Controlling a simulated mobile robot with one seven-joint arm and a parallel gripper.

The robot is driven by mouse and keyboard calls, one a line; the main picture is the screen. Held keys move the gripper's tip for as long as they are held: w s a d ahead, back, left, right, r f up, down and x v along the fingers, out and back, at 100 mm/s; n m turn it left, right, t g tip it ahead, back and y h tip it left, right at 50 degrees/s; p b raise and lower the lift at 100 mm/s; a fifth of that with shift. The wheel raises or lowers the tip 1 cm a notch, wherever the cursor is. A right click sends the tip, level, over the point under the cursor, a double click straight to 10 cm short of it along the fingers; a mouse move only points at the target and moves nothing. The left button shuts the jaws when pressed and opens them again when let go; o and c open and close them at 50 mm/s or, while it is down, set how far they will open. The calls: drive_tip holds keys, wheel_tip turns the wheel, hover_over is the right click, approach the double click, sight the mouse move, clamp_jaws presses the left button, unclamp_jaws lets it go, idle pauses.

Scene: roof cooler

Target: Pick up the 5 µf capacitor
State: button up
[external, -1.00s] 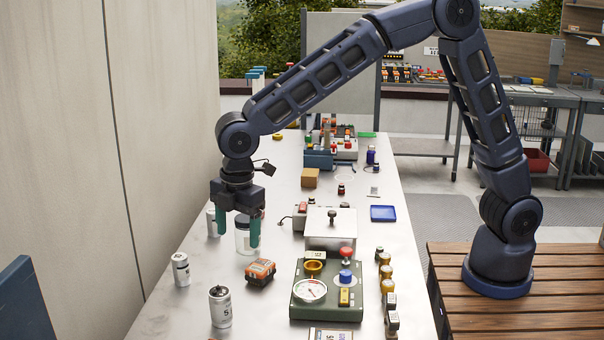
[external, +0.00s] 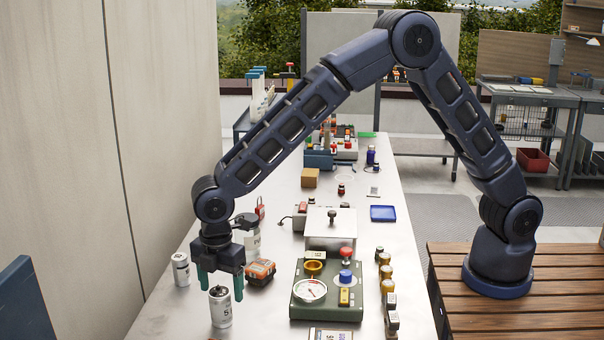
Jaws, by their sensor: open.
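A silver-white capacitor can (external: 221,310) stands upright near the front left of the table; a "5" shows on its label, but the rest is too small to read. My gripper (external: 220,288) points down with its two green fingers spread and empty. In the picture, the fingertips are at the left and right of the can's top; whether they are level with it or above it I cannot tell. Another white can (external: 181,269) stands behind and to the left, its label unreadable.
An orange-black block (external: 261,271) lies close to the right of my gripper. A green gauge unit (external: 326,312) stands farther right. A clear jar (external: 253,244) is partly hidden behind my wrist. Bare tabletop (external: 168,318) lies left of the labelled can.

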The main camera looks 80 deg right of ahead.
sight(219, 291)
drive_tip(key=f, duration=0.5)
drive_tip(key=shift+w, duration=0.35)
drive_tip(key=c, duration=1.2)
